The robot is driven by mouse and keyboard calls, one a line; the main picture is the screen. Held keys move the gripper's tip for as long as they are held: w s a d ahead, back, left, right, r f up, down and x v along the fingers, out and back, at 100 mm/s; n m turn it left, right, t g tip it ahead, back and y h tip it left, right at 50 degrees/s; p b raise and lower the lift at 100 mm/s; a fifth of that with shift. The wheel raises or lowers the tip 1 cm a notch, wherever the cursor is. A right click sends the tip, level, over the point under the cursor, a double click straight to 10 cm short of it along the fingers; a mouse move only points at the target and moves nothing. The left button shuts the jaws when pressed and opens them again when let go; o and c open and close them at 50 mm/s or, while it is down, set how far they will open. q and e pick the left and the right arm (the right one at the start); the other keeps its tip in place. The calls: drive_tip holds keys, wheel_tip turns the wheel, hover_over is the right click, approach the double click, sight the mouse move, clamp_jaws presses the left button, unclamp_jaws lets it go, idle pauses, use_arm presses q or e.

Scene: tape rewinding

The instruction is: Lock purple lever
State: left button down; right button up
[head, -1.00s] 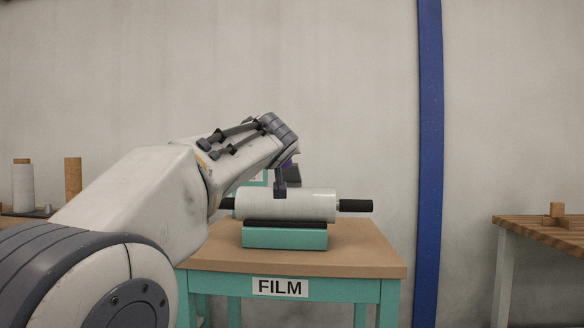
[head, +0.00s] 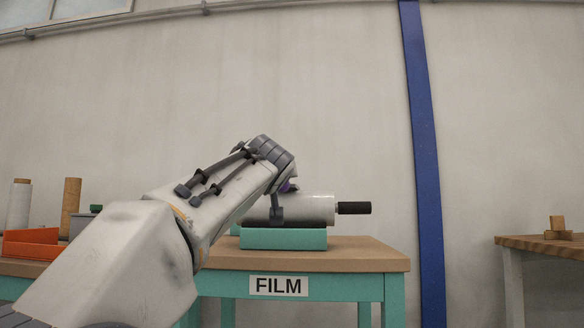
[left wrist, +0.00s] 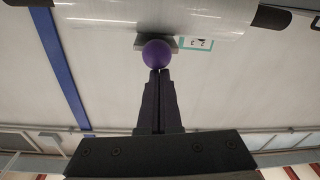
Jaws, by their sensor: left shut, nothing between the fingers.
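The purple lever knob (left wrist: 156,53) is a round ball in the left wrist view, with a grey block behind it. My left gripper (left wrist: 157,73) is shut and empty. Its fingertips are at the knob's edge; I cannot tell if they touch it. In the head view a small bit of purple (head: 290,186) shows beside my left wrist, which hides the rest of the lever. The white film roll (head: 308,208) lies on a teal stand (head: 283,239). My right gripper is not in view.
The stand is on a wooden table (head: 350,257) with a FILM sign (head: 279,286). The roll's black end (head: 354,208) sticks out right. An orange tray (head: 32,243) and upright rolls (head: 70,207) are left. Another table (head: 545,241) is right, beyond a blue post (head: 425,150).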

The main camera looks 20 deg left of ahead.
use_arm(q)
drive_tip(key=shift+w+f, duration=0.2)
drive_tip(key=shift+f, duration=0.5)
wheel_tip(320, 180, up, 6)
drive_tip(key=p, duration=0.5)
drive_tip(key=s+d+f+b, duration=0.2)
drive_tip(key=s+f+b, duration=0.1)
drive_tip(key=s, duration=0.6)
drive_tip(key=shift+s+d+f+b, duration=0.15)
drive_tip(key=shift+s+f+b, duration=0.2)
drive_tip(key=shift+s+b, duration=0.05)
